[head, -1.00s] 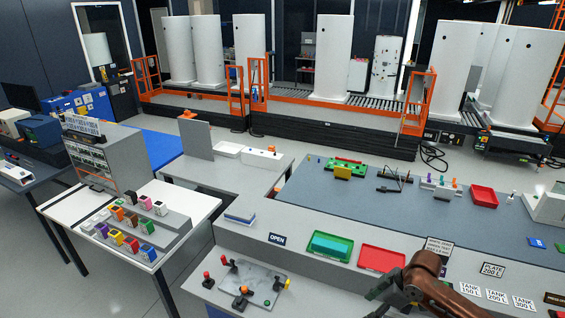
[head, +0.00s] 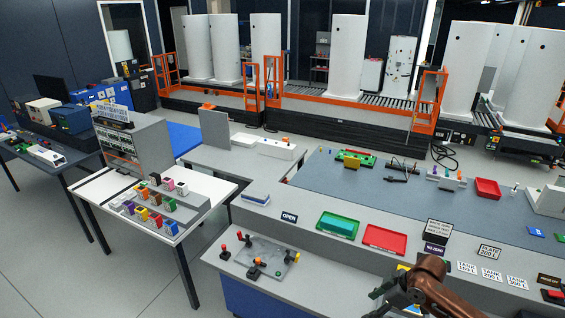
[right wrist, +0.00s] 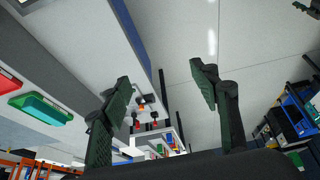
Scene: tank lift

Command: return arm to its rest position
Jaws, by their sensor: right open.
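My right arm comes in at the bottom right of the head view. It is brown with a dark gripper (head: 388,296), which is partly cut off by the lower edge. In the right wrist view its two green-black fingers stand wide apart with nothing between them (right wrist: 163,95). The gripper is open and empty, and I see no contact with the counter. My left gripper is not in the head view. A dark bit at the top right corner of the right wrist view is too cut off to identify.
Near the right arm are a grey counter (head: 320,262), a joystick panel (head: 266,258), a green tray (head: 338,225) and a red tray (head: 385,239). A white table (head: 88,188) holds several coloured blocks. White tanks (head: 347,55) stand behind orange rails. Floor at lower left is clear.

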